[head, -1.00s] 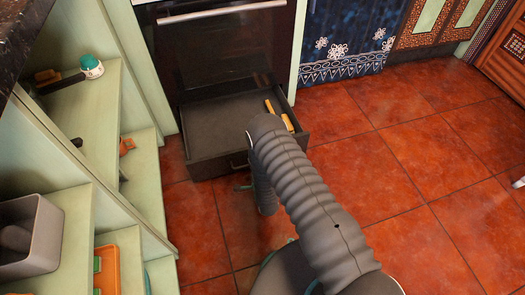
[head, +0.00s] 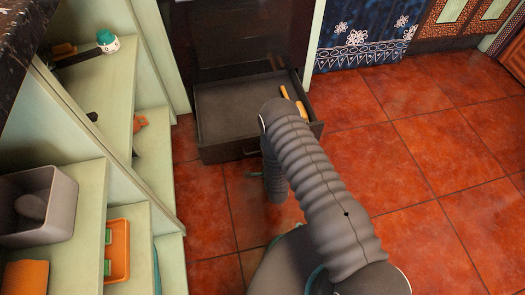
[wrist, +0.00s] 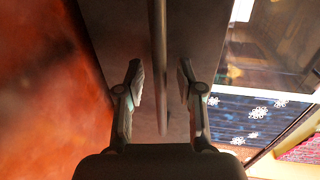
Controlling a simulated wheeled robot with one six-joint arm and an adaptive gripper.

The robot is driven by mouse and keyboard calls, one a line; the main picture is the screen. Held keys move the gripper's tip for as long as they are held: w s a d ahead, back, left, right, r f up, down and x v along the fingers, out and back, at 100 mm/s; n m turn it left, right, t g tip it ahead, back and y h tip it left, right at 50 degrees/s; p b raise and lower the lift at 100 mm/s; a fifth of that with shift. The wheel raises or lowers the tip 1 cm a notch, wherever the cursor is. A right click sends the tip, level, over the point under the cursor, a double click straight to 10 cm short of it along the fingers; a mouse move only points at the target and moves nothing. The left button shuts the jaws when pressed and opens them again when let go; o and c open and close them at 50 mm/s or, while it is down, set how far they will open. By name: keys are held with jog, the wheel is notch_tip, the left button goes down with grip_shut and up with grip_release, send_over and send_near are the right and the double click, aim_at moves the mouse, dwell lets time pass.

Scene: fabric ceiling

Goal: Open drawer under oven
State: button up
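The drawer (head: 235,112) under the oven (head: 248,40) is pulled out, showing its dark, mostly bare floor. Long yellow-orange items (head: 292,101) lie at its right side. In the wrist view the drawer front (wrist: 205,25) is close, with a bar handle (wrist: 157,45) running between the fingers of my gripper (wrist: 159,78). The fingers are apart, one on each side of the bar, with a visible gap to it. In the head view my grey arm covers part of the drawer's right front, and the gripper is mostly hidden.
Pale green shelves (head: 105,115) stand close on the left, holding a grey bin (head: 55,215) and an orange tray (head: 117,262). A blue patterned panel (head: 360,40) is right of the oven. The red tiled floor (head: 430,150) is clear on the right.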

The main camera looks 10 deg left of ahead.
jog(key=v, duration=0.7)
jog(key=shift+s+d, duration=0.15)
jog(key=shift+s, duration=0.1)
dwell(0.3)
